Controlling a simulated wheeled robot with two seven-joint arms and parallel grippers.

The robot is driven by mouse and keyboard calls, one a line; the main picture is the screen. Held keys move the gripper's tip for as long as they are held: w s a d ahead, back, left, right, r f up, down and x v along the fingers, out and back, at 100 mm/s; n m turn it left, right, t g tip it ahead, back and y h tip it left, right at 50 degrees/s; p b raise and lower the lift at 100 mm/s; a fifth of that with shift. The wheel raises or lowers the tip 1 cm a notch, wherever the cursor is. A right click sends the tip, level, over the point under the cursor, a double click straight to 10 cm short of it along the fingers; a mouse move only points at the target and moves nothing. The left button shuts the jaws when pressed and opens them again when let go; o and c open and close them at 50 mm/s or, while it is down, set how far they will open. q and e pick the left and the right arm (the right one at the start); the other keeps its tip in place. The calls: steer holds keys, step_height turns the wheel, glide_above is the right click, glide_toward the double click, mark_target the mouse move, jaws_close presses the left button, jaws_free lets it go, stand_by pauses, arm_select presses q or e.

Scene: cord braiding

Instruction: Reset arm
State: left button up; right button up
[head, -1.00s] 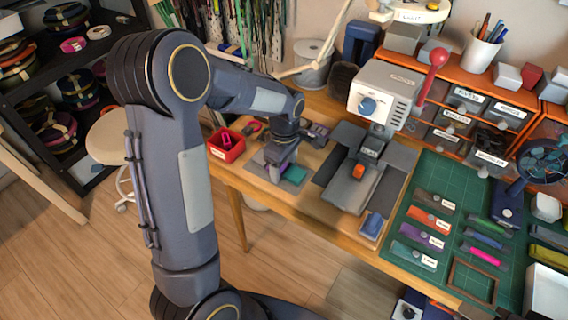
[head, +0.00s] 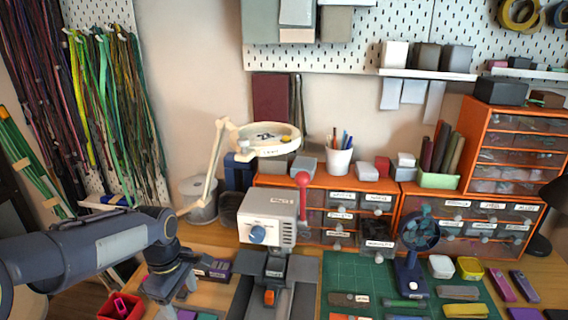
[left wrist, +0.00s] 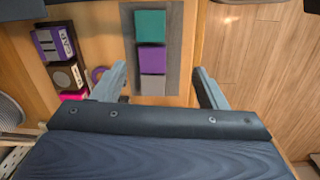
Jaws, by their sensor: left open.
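My left gripper (head: 168,290) comes in from the left in the head view, low over the workbench and left of the white press. In the left wrist view my left gripper (left wrist: 158,78) has its fingers spread wide with nothing between them. Beyond the fingertips, a grey pad (left wrist: 174,60) holds a teal block (left wrist: 150,26), a purple block (left wrist: 151,60) and a grey block (left wrist: 152,85) in a row. The blocks appear apart from the fingers. My right gripper is in neither view.
The white press (head: 268,208) with a red-knobbed lever (head: 303,180) stands right of my left arm. A magnifier lamp (head: 265,139) rises behind. A red bin (head: 122,311) sits near the arm. A small fan (head: 418,232) stands by the green cutting mat (head: 345,270).

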arm_select(q)
steer(key=s+d+r+m+t+h+p, duration=0.1)
steer(key=s+r+m+p, duration=0.1)
steer(key=s, duration=0.4)
steer(key=s+d+r+m+t+h+p, duration=0.1)
steer(key=s+d+r+m+t+p, duration=0.1)
steer(key=s+r+m, duration=0.3)
steer(key=s+d+r+m+t+h+p, duration=0.1)
steer(key=s+d+r+m+t, duration=0.1)
steer(key=s+m, duration=0.5)
steer(key=shift+s+d+r+p, duration=0.15)
steer(key=shift+s+r+p, duration=0.25)
steer(key=shift+s+r, duration=0.6)
steer(key=shift+s+f, duration=0.15)
steer(key=shift+f, duration=0.05)
